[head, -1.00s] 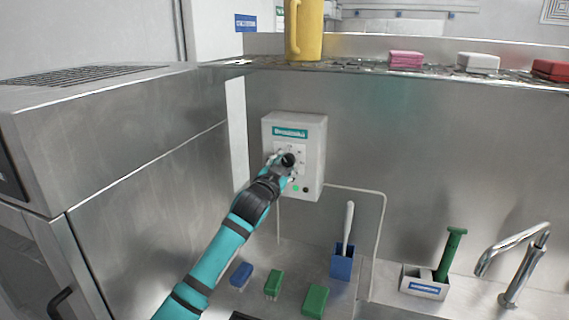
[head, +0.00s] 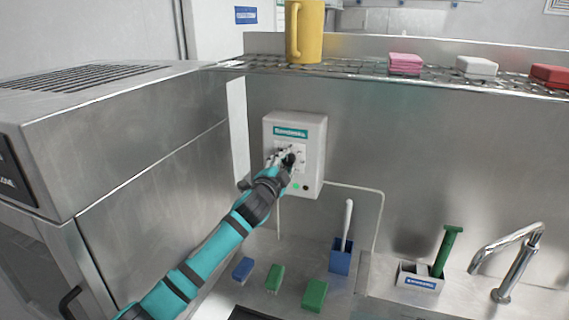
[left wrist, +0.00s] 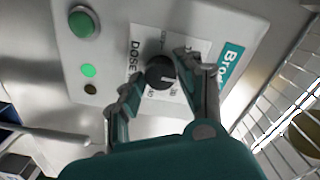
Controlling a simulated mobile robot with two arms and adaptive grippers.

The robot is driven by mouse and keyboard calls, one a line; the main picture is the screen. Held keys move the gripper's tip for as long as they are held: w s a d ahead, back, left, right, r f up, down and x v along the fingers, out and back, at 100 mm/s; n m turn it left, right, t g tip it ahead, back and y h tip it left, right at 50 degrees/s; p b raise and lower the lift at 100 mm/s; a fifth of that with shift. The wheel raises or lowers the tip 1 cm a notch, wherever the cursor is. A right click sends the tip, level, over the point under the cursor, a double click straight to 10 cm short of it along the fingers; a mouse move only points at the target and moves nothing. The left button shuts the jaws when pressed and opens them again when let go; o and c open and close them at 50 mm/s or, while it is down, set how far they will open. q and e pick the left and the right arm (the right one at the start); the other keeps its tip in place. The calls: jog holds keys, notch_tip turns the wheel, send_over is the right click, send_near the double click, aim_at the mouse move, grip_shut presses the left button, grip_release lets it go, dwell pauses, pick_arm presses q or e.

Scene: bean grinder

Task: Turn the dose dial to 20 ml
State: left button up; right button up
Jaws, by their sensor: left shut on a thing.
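The dispenser (head: 311,130) is a pale grey wall box with a teal label. Its black dose dial (left wrist: 160,73) sits on a white plate marked "DOSE" in the left wrist view. A light pointer line shows on the dial's face; the scale figures are too small and partly covered to read surely. My left gripper (head: 281,160) is at the dial, with one finger on either side of it, shut on it. In the left wrist view the fingers (left wrist: 155,74) flank the dial. My right gripper is not in view.
A green button (left wrist: 84,22), a lit green lamp (left wrist: 88,70) and a dark lamp lie beside the dial plate. A wire shelf (head: 360,68) with a yellow jug (head: 306,32) runs above. Sponges, a blue brush holder (head: 340,257) and a tap (head: 515,262) are below.

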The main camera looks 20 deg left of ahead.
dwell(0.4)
pick_arm(q)
jog(key=o, duration=1.1)
jog(key=shift+o, duration=0.2)
jog(key=s, duration=1.2)
jog(key=shift+a, duration=0.2)
jog(key=shift+f, duration=0.1)
